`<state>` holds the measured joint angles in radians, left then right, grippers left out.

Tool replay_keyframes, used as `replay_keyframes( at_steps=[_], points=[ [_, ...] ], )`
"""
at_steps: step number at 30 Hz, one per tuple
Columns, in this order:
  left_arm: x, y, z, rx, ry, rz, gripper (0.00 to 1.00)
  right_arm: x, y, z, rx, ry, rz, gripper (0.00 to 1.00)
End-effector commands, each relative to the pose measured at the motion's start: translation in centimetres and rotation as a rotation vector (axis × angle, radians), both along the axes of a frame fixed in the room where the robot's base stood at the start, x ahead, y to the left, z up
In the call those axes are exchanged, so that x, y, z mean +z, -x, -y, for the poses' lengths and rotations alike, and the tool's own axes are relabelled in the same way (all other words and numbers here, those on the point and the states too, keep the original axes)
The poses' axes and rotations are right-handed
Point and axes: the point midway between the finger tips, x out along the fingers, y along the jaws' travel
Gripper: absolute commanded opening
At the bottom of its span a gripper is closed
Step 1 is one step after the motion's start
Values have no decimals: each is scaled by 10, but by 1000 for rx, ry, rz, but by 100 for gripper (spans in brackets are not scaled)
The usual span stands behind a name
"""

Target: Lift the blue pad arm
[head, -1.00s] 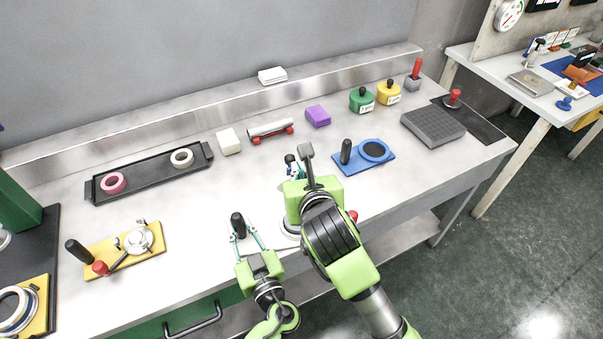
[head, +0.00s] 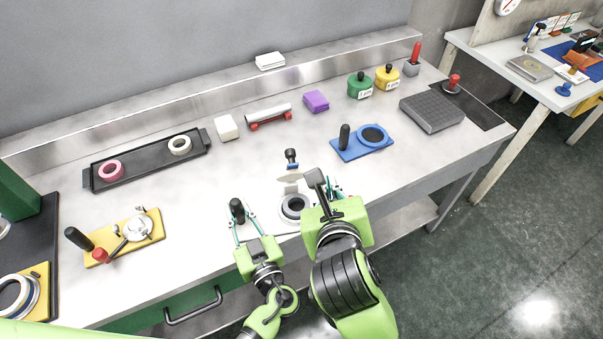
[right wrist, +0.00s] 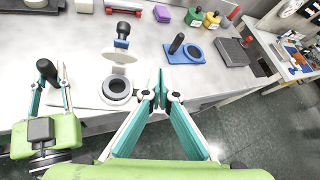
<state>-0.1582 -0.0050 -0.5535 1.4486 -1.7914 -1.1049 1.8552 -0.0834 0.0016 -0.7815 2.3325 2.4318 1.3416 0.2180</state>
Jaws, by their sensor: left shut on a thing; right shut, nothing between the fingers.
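A pale base plate (head: 262,220) at the bench's front edge bears a grey ring (head: 294,207). The pad arm stands raised behind the ring, with a pale disc (head: 290,178) and a blue-and-black knob (head: 291,157) above it. The right wrist view also shows its disc (right wrist: 120,53) and knob (right wrist: 122,36). The hinge is not clear. My left gripper (head: 238,216) is shut on the black handle (head: 237,206) at the plate's left. My right gripper (right wrist: 160,84) is shut and empty, right of the ring and apart from the pad arm; in the head view its fingers are partly hidden.
A blue fixture (head: 350,156) with black handle and ring lies behind on the right. A yellow fixture (head: 98,254) is at left. A black tray (head: 145,172), white block (head: 227,128), roller (head: 268,113) and purple block (head: 316,101) stand further back.

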Motion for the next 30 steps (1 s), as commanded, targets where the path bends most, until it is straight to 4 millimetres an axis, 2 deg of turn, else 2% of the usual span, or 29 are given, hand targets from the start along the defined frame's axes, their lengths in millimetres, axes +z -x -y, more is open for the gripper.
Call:
replay_keyframes(
  at_steps=[1,6,10,14,17,20,24,30],
  points=[
    [0,0,0,0,0,0,0,-16,-1,15,-25,117,1,0],
    [0,0,0,0,0,0,0,-46,0,65,-81,572,32,0],
    [0,0,0,0,0,-1,0,-58,9,90,-86,934,57,0],
    [0,0,0,0,0,-1,0,-63,21,100,-62,1301,92,0],
    [0,0,0,0,0,-1,0,-67,34,97,-24,1585,130,0],
    [0,0,0,0,0,-1,0,-73,50,85,27,1866,182,0],
    [0,0,0,0,0,-1,0,-88,78,56,110,2237,286,0],
    [0,0,0,0,0,-1,0,-117,121,16,205,2620,460,0]
  ],
)
